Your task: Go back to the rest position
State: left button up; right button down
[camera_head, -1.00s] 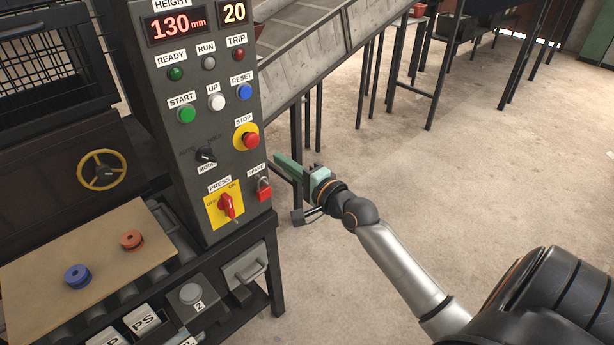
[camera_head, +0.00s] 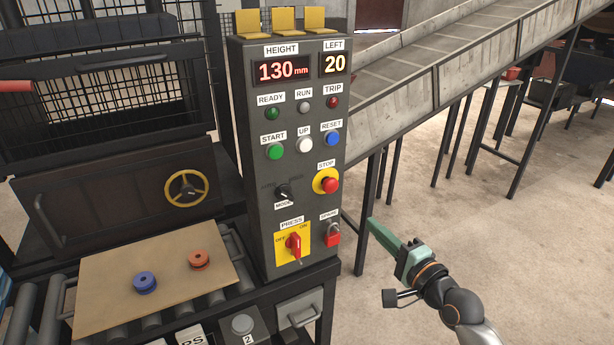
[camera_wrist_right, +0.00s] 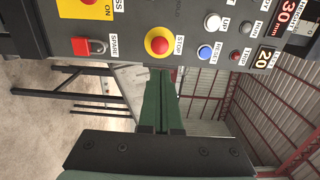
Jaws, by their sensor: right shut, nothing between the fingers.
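My right gripper (camera_head: 376,230) is green and stands in free air to the right of the grey control panel (camera_head: 262,215). Its fingers are shut with nothing between them and point at the panel side, apart from it. In the right wrist view the shut fingers (camera_wrist_right: 160,98) point toward the panel, with the red stop button (camera_wrist_right: 159,45) just beyond their tips. My left gripper is not in the head view.
A press with a yellow handwheel (camera_head: 186,188) stands at the left. A tan board (camera_head: 110,308) on rollers carries a blue disc (camera_head: 145,282) and an orange disc (camera_head: 199,259). A sloping conveyor (camera_head: 400,92) runs behind. Open concrete floor (camera_head: 440,210) lies to the right.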

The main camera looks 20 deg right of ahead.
jog(key=s+a+f+n+g, duration=0.3)
jog(key=s+a+f+n, duration=0.2)
jog(key=f, duration=0.5)
jog(key=s+a+f+n+g, duration=0.2)
jog(key=s+a+f+n, duration=0.4)
jog(key=s+f+n, duration=0.1)
jog(key=s+a+f+n+g, duration=0.3)
jog(key=s+a+f+n, duration=0.3)
jog(key=f, duration=0.6)
jog(key=shift+s+f+n+g+y, duration=0.3)
jog(key=shift+s+n+y, duration=0.1)
jog(key=shift+s+n, duration=0.25)
jog(key=c, duration=1.5)
grip_release()
